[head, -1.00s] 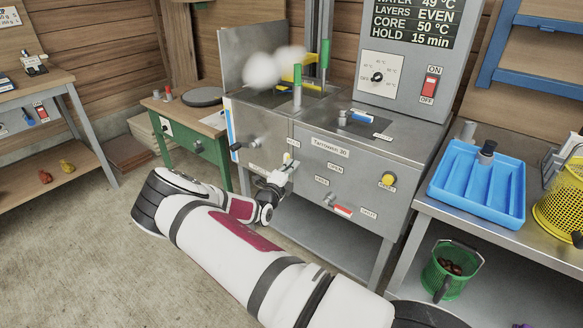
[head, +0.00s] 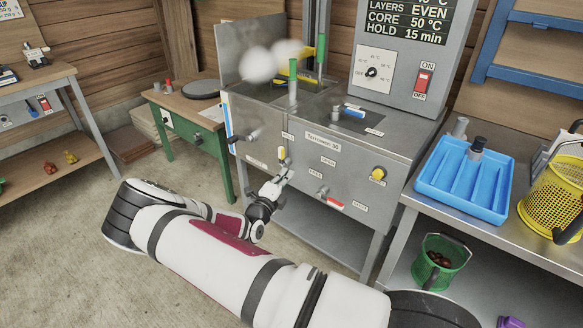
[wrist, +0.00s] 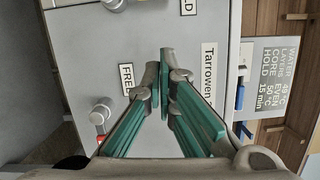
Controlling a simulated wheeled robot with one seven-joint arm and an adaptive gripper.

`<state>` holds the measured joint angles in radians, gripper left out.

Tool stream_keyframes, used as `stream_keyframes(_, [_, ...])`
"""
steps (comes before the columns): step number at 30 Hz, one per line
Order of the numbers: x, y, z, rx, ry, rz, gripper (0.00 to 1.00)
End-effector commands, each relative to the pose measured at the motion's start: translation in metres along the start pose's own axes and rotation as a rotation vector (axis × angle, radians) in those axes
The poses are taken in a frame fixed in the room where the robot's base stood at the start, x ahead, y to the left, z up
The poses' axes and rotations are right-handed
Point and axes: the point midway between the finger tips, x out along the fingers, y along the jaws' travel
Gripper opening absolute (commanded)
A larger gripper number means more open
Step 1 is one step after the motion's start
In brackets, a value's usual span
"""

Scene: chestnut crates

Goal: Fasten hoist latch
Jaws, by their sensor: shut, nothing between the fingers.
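The hoist latch looks to be the small lever with a yellow grip (head: 282,153) on the steel tank's front, in the head view. Its grip stands about upright below a small label that I cannot read there. In the wrist view a round metal pivot (wrist: 114,4), probably the latch's, is cut by the top edge. A label ending in "LD" (wrist: 187,7) and a "FREE" label (wrist: 128,78) are near it. My gripper (head: 287,174) is shut and empty just below and right of the yellow grip, apparently apart from it. Its green-padded fingers (wrist: 163,62) meet in front of the panel.
The steel tank (head: 300,180) bears a red-handled outlet tap (head: 333,204) right of my gripper and a yellow knob (head: 378,173). A black-handled tap (head: 237,139) juts out at left. A blue tray (head: 430,185) sits on the right bench. Floor at left is free.

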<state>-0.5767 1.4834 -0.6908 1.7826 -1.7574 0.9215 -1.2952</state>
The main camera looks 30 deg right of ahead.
Motion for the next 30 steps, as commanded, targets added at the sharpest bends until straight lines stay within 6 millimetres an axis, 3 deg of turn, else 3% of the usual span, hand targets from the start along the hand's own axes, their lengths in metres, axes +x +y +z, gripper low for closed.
stream_keyframes(3, [-0.017, -0.001, 0.0, 0.0, 0.0, 0.0, 0.0])
stream_keyframes(9, [-0.029, -0.001, 0.0, 0.0, 0.001, 0.0, 0.0])
stream_keyframes(25, [-0.029, -0.001, 0.0, 0.002, 0.002, 0.0, 0.0])
stream_keyframes(30, [-0.029, -0.02, -0.007, 0.105, 0.064, -0.001, 0.0])
